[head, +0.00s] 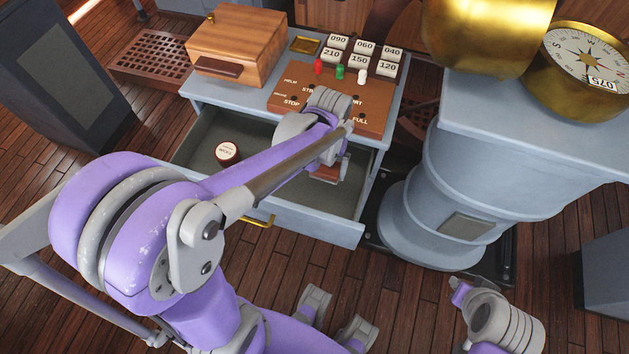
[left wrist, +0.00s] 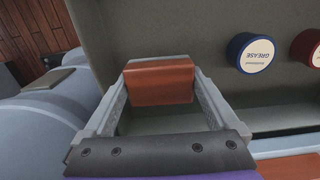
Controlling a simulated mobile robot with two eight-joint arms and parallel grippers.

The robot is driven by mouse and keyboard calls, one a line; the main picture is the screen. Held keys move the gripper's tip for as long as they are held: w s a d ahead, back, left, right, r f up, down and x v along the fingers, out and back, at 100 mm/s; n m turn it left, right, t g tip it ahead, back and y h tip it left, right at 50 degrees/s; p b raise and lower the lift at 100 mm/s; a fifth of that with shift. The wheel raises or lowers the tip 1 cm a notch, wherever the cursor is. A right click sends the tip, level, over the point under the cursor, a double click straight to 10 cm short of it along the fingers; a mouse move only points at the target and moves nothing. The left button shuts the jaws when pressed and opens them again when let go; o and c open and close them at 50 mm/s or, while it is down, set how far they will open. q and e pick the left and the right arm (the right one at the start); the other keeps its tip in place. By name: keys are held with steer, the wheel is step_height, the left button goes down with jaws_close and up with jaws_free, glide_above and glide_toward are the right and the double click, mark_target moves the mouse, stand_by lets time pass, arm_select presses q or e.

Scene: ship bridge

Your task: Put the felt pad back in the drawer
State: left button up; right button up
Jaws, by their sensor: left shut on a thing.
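The felt pad is a reddish-brown block (left wrist: 160,82), held between the two grey fingers of my left gripper (left wrist: 160,98). In the head view the left gripper (head: 327,169) reaches down into the right part of the open drawer (head: 203,150), with a brown edge of the pad (head: 325,179) showing under it. I cannot tell if the pad touches the drawer floor. Part of my right arm (head: 505,322) shows at the lower right; I cannot make out its fingers.
On the cabinet top stand a wooden box (head: 238,40), numbered blocks (head: 337,44) and a brown lever panel (head: 370,117). A compass pedestal (head: 448,215) stands close on the right.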

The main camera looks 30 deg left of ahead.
arm_select(q)
steer(key=shift+s+a+f, duration=0.1)
steer(key=shift+a, duration=0.25)
steer(key=shift+a+f, duration=0.1)
steer(key=shift+f, duration=0.15)
steer(key=b, duration=0.1)
glide_above(321, 190)
step_height(321, 190, down, 5)
steer(key=shift+f+b, duration=0.35)
steer(key=shift+f, duration=1.8)
arm_select(e)
steer(key=shift+a+f, duration=0.25)
steer(key=shift+f, duration=0.9)
arm_select(q)
steer(key=shift+f, duration=0.2)
steer(key=o, duration=0.9)
steer(key=shift+o, duration=0.2)
arm_select(e)
steer(key=shift+f, duration=0.15)
arm_select(q)
steer(key=shift+r, duration=0.15)
